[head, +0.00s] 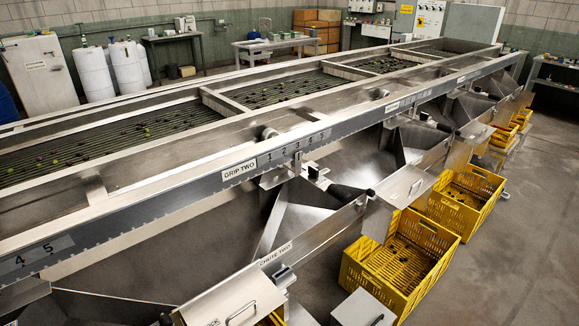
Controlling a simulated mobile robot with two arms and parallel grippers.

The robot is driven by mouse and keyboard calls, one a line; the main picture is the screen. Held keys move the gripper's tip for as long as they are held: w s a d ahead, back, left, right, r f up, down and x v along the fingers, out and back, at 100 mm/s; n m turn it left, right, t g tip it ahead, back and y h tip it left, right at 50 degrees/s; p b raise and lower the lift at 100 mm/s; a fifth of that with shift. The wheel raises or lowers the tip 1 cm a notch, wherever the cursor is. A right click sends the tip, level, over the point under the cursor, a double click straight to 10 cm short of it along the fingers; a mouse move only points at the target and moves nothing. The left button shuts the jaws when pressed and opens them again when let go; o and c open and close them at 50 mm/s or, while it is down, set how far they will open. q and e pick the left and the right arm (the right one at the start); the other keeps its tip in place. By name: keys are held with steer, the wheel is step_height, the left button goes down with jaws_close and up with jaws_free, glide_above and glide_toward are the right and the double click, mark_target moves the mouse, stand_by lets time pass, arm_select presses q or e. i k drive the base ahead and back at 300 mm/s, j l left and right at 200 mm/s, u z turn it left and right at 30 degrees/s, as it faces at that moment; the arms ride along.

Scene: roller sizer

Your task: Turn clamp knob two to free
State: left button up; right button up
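The "GRIP TWO" label (239,170) is on the long metal side rail of the roller sizer, left of a numbered scale plate (293,146). Just below the scale, a small dark knob-like part (314,172) sits on a bracket; it may be clamp knob two, but no label on it can be read. Its turn position is too small to tell. Below it, a black cylindrical handle (346,192) sticks out near the chute edge. Neither of my grippers is in view.
The "CHUTE TWO" label (276,254) is on a sloping metal chute edge below. Yellow crates (435,232) stand on the floor at right. Fruit lies on the roller bed (120,140) behind the rail. Open floor (510,260) lies at right.

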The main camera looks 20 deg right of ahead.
mark_target(313, 172)
steer(key=i+l+u, duration=0.2)
steer(key=l, duration=1.1)
steer(key=k, duration=0.15)
